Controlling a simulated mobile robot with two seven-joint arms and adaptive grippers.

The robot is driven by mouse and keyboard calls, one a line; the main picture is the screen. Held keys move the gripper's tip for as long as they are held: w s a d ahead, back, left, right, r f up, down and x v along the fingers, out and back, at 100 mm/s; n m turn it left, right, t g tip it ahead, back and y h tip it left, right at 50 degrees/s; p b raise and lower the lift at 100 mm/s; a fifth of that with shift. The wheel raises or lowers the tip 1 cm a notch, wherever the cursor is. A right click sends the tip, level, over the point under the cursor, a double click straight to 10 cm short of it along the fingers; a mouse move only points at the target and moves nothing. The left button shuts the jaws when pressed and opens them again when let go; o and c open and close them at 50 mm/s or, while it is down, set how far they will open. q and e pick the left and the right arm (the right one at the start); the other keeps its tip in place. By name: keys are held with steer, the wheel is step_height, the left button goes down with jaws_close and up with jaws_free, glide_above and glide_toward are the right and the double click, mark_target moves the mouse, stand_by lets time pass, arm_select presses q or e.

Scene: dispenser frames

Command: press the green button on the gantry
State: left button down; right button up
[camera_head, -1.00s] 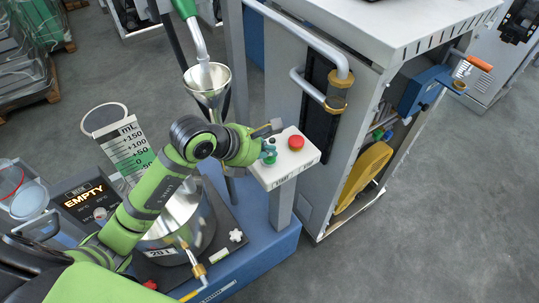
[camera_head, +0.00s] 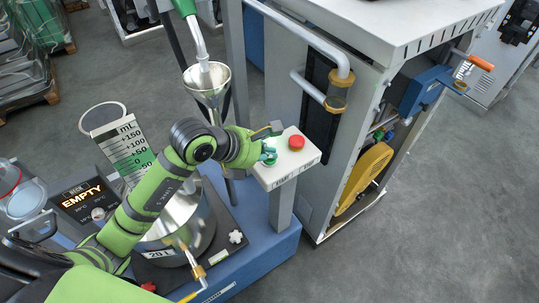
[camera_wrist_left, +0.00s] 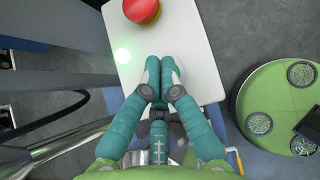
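The gantry's white button panel (camera_head: 300,160) carries a red button (camera_head: 296,142) and, to its left, a green button (camera_head: 269,160). My left gripper (camera_head: 268,153) is at the green button and partly covers it. In the left wrist view its two teal fingers (camera_wrist_left: 159,68) are together, with nothing seen between them. They point down over the panel (camera_wrist_left: 185,35), below the red button (camera_wrist_left: 142,10). The fingers hide the green button there, and I cannot tell whether it is pressed in. A bright green glow (camera_wrist_left: 123,56) shows at the panel's left edge. My right gripper is not in view.
A metal funnel (camera_head: 207,82) stands behind my arm, and a steel pot (camera_head: 180,225) stands below it. A screen (camera_head: 82,198) reads EMPTY. A grey cabinet (camera_head: 350,70) with a yellow disc (camera_head: 364,175) stands close right of the panel. Floor is clear at far right.

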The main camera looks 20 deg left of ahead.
mark_target(267, 160)
arm_select(q)
steer(key=shift+r+p, duration=0.6)
steer(key=shift+r, duration=0.2)
steer(key=shift+r+p, duration=1.9)
steer(key=shift+r, duration=0.65)
